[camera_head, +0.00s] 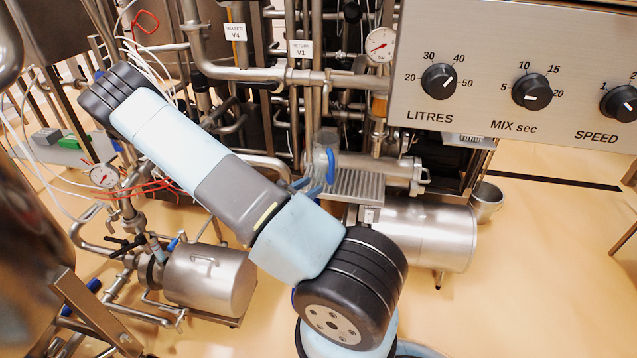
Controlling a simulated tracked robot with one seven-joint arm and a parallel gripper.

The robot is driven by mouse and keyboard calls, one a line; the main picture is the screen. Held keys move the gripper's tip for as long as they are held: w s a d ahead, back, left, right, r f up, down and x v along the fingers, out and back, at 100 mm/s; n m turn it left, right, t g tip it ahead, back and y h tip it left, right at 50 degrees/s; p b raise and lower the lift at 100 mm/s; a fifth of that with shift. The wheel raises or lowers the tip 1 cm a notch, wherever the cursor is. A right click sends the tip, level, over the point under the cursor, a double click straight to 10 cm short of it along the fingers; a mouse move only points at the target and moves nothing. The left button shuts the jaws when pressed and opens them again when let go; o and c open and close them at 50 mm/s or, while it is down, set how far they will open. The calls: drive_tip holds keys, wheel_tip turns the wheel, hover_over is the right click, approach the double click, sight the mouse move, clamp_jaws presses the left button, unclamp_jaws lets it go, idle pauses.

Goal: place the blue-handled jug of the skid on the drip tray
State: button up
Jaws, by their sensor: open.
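The jug (325,142) is clear and looks upright, with a blue handle (331,167) on its near side. The drip tray (358,187) is a ribbed metal grating under the pipework in the middle of the skid. The jug is at the tray's left end; its base is partly hidden, so I cannot tell whether it rests fully on the tray. My gripper (307,188) shows only as small blue finger parts behind my arm, close to the handle's lower left. It is open. I cannot tell whether the fingers touch the handle.
My arm crosses the view diagonally and hides much of the skid. The control panel (500,70) with knobs overhangs the upper right. Pipes and a pressure gauge (380,43) stand above the tray. A steel tank (425,233) lies below it, with a bucket (487,203) beside it.

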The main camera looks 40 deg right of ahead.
drive_tip(key=s+a+r+m+t+y, duration=0.1)
drive_tip(key=s+a+r+m+y, duration=0.5)
drive_tip(key=r, duration=0.7)
drive_tip(key=s+a+r+m+t+y, duration=0.1)
drive_tip(key=s+a+r+m+y, duration=0.5)
drive_tip(key=a+r, duration=0.3)
drive_tip(key=s+a+r+m+t+y, duration=0.1)
drive_tip(key=s+a+r+m+y, duration=0.5)
drive_tip(key=r, duration=1.1)
drive_tip(key=shift+s+a+r+m+t, duration=0.15)
drive_tip(key=shift+s+a+m+t, duration=0.35)
drive_tip(key=shift+s+a, duration=0.6)
